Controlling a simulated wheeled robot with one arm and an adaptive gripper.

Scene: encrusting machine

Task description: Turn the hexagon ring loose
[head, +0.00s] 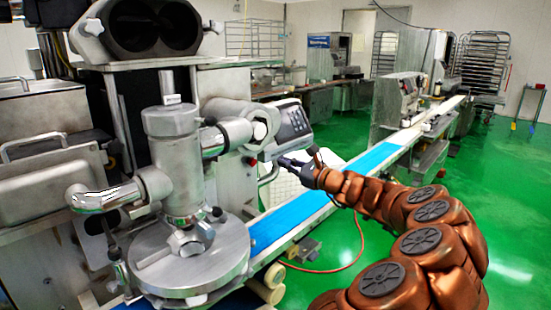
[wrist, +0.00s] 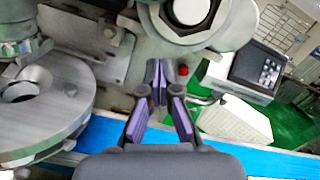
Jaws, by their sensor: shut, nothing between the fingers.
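A large grey metal ring, seemingly the hexagon ring (head: 262,131), sits at the end of the right-hand pipe of the encrusting machine (head: 178,150). In the wrist view a large ring (wrist: 228,28) around a round pipe end shows at the top, partly cut off by the frame.
A control panel (head: 293,121) stands close to the right of the ring, and it also shows in the wrist view (wrist: 258,68). A blue conveyor belt (head: 375,157) runs below my gripper. A round metal plate (head: 190,260) is at the lower left. Green floor is open on the right.

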